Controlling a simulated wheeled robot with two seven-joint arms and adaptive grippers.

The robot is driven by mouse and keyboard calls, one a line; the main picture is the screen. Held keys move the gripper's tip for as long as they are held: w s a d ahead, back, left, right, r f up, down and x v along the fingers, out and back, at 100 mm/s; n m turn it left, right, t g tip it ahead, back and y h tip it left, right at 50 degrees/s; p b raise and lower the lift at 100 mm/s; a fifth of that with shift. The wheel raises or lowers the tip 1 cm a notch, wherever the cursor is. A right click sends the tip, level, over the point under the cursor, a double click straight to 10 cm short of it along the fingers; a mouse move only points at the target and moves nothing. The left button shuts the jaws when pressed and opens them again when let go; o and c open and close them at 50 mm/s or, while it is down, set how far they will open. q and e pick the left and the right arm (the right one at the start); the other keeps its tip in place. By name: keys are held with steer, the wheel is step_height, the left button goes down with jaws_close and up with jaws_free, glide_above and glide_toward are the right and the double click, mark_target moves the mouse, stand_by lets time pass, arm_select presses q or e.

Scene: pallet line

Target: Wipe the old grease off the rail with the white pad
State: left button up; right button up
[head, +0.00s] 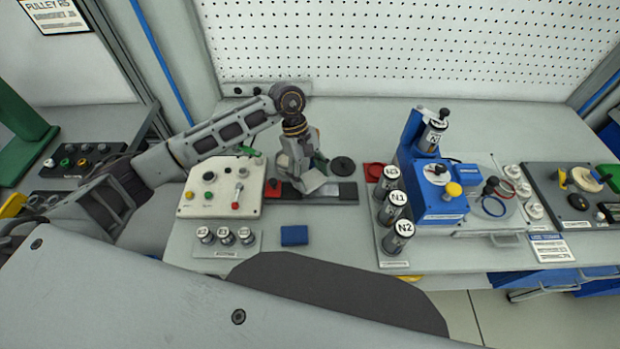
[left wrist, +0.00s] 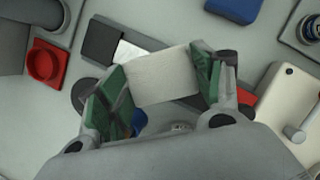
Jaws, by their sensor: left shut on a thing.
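My left gripper (head: 306,168) is shut on the white pad (head: 315,184). In the left wrist view the pad (left wrist: 160,75) sits between the two green fingertips. The rail (head: 342,192) is a dark bar lying on the bench, with a lighter strip along its middle. The pad is over the rail and hides part of it. I cannot tell whether the pad touches it. The rail also shows behind the pad in the left wrist view (left wrist: 101,40), with a pale shiny strip near one end. No clear grease is visible. My right gripper is not in view.
A cream control box (head: 222,187) stands left of the rail, a red cup (head: 374,171) and black disc (head: 343,165) behind or right. A blue block (head: 294,236) lies in front. Labelled cylinders (head: 398,236) and a blue machine (head: 436,200) stand to the right.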

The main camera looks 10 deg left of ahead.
arm_select(q)
steer(key=shift+r+p, duration=0.45)
steer(key=shift+r, duration=1.7)
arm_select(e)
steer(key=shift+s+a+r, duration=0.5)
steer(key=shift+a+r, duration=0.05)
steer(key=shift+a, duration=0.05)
arm_select(q)
steer(key=shift+f, duration=0.1)
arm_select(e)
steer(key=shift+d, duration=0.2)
